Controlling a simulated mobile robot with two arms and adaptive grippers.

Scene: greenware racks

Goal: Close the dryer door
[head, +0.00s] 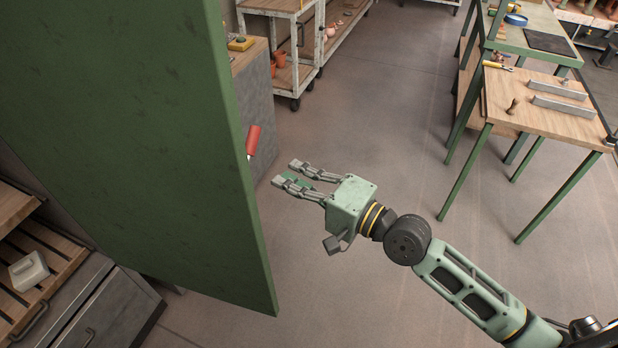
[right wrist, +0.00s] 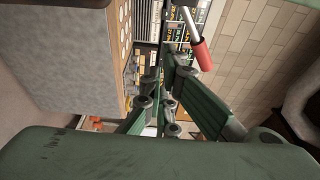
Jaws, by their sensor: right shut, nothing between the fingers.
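The dryer door (head: 130,130) is a large scuffed green panel filling the left of the head view. It stands out from a cabinet with slatted wooden shelves (head: 40,258), so it appears open. A red handle (head: 253,139) shows at the door's right edge. The red handle (right wrist: 202,53), on a metal rod, is also at the upper middle of the right wrist view. My right gripper (head: 285,172) is shut and empty, just right of the door's edge and a little below the handle, apart from it. My left gripper is out of view.
A grey cabinet (head: 252,105) stands behind the door. A white wheeled rack (head: 298,48) is at the back. A green-legged worktable (head: 520,95) with metal bars stands at the right. The floor (head: 385,110) between them is clear.

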